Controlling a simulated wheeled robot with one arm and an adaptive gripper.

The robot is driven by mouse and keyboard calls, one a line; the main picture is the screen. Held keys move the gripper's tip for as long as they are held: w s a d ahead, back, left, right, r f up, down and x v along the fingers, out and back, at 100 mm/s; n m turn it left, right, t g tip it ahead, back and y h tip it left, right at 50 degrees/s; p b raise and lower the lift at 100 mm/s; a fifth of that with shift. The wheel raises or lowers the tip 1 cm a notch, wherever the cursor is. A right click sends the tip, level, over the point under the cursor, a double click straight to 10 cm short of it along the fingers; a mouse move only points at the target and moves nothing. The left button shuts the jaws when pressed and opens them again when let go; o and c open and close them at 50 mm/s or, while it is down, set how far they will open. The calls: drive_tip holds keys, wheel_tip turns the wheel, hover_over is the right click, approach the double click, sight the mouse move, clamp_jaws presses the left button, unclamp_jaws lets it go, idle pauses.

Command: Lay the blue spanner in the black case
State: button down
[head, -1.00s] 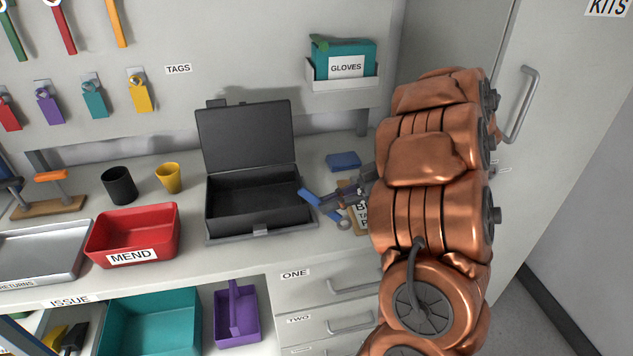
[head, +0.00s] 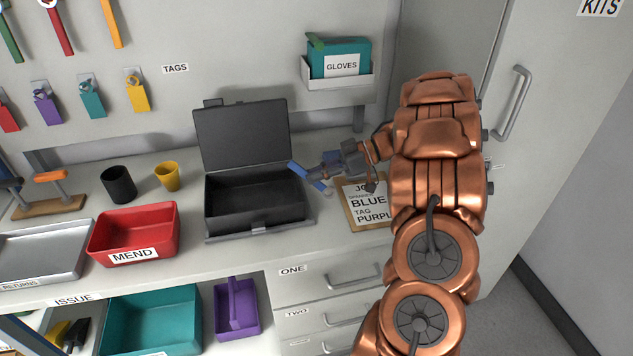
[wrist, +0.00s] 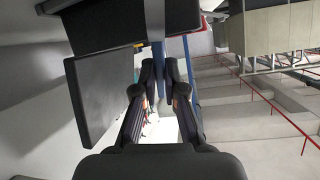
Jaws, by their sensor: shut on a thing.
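The blue spanner (head: 299,171) is held slantwise in my gripper (head: 316,174), just off the right side of the black case. The gripper is shut on it, and the fingers hide part of its length.
A clipboard (head: 352,217) reading "BLUE" and "PURPL" lies right of the case. A red MEND bin (head: 160,240), a yellow cup (head: 167,177) and a black cup (head: 118,184) stand to its left. A gloves holder (head: 340,84) hangs on the wall behind my gripper.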

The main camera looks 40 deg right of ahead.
drive_tip(key=shift+w+f+p, duration=0.15)
drive_tip(key=shift+f+p, duration=0.65)
drive_tip(key=shift+f, duration=0.75)
drive_tip(key=shift+f, duration=0.2)
drive_tip(key=c, duration=1.2)
unclamp_jaws()
drive_tip(key=shift+c, duration=0.2)
drive_tip(key=shift+f+b, duration=0.15)
drive_tip(key=shift+b, duration=0.4)
drive_tip(key=b+v, duration=0.1)
drive_tip(key=v, duration=0.7)
drive_tip(key=shift+w+b, duration=0.1)
drive_tip(key=shift+b, duration=0.2)
